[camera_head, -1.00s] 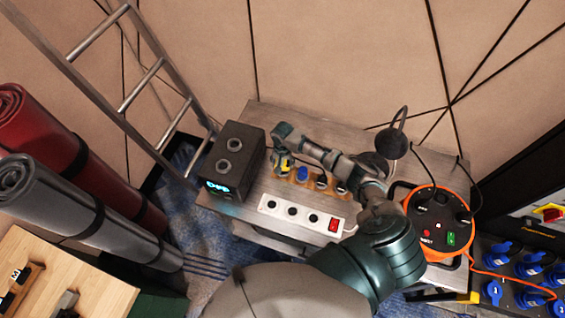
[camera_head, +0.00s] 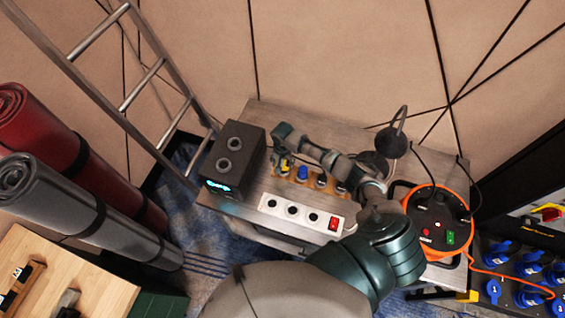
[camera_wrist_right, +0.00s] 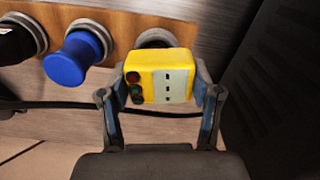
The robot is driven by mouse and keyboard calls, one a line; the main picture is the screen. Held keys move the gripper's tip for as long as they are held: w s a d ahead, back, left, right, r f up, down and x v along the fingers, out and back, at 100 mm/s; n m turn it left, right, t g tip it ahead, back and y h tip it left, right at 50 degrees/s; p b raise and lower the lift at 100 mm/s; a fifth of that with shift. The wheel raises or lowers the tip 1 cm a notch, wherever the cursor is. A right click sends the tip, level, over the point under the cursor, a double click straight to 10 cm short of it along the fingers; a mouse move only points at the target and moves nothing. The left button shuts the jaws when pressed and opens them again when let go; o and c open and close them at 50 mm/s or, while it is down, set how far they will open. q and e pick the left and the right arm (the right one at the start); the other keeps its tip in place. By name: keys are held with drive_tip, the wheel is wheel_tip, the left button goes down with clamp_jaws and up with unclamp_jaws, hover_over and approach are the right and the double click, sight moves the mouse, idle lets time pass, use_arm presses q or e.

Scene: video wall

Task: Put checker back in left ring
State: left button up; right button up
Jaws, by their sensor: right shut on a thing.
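The yellow checker (camera_wrist_right: 166,76) has a pale label and small round lights on its face. My right gripper (camera_wrist_right: 163,90) is shut on it, with one finger on each side. In the head view the checker (camera_head: 285,167) is a small yellow patch beneath my right gripper (camera_head: 283,152), at the left end of the wooden holder. In the wrist view a metal ring (camera_wrist_right: 157,39) of the holder shows directly behind the checker, which partly covers it. I cannot tell whether the checker touches or enters the ring. My left gripper is not in view.
The wooden holder (camera_wrist_right: 122,20) also carries a blue-handled item (camera_wrist_right: 77,57) and a black one (camera_wrist_right: 18,40). A dark box (camera_head: 238,150) stands close left of my right gripper. A white power strip (camera_head: 292,211) lies in front; an orange cable reel (camera_head: 410,207) is at right.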

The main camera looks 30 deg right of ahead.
drive_tip(key=shift+f+b, duration=0.4)
drive_tip(key=shift+f, duration=0.4)
drive_tip(key=o, duration=1.6)
drive_tip(key=shift+o, duration=0.2)
drive_tip(key=shift+r, duration=0.1)
wheel_tip(320, 180, up, 4)
drive_tip(key=p, duration=0.5)
drive_tip(key=shift+r, duration=0.1)
drive_tip(key=shift+r+p, duration=0.4)
drive_tip(key=shift+r, duration=0.45)
